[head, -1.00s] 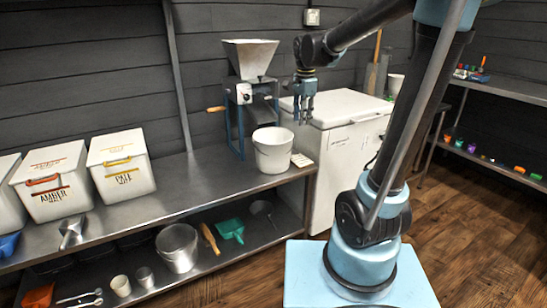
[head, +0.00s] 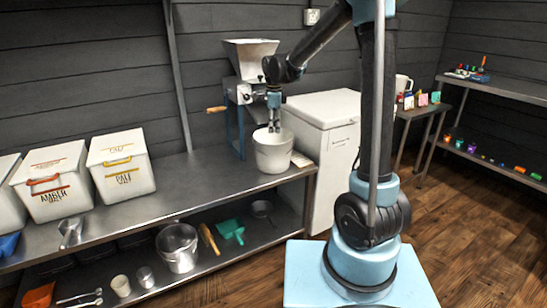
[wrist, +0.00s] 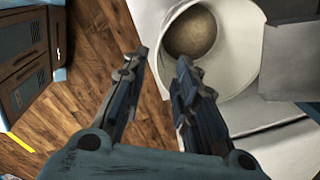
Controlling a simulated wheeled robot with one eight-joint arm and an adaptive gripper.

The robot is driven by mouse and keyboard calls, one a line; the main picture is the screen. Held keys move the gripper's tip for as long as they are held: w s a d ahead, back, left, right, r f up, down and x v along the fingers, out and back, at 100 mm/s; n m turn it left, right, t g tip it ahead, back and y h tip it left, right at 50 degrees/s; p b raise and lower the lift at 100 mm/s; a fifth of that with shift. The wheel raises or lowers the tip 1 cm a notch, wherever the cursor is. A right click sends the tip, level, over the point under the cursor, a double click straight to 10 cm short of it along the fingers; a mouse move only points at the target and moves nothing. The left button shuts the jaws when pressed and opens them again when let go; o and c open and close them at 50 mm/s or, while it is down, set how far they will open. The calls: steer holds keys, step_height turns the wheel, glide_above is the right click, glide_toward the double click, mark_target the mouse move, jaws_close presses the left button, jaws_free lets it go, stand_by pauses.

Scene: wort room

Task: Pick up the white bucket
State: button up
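The white bucket (head: 272,158) stands upright on the steel bench in front of the mill. In the wrist view its mouth and white wall (wrist: 232,82) show at the upper right, with tan material inside. My gripper (head: 274,130) points down at the bucket's rim, its fingertips level with the mouth. In the wrist view my gripper (wrist: 160,60) is open, its fingers apart with nothing clamped. The rim's left edge lies between the fingertips, the right finger overlapping the bucket and the left one over the floor. Contact cannot be told.
A grain mill (head: 246,75) with a hopper stands close behind the bucket. A small white block (head: 301,160) lies right of it. A white chest (head: 325,130) stands to the right. Lidded bins (head: 122,172) are at the left; the bench between is clear.

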mark_target(274, 151)
steer(key=f, duration=0.7)
steer(key=w+f, duration=0.1)
steer(key=f, duration=0.3)
steer(key=shift+a+f, duration=0.15)
jaws_close()
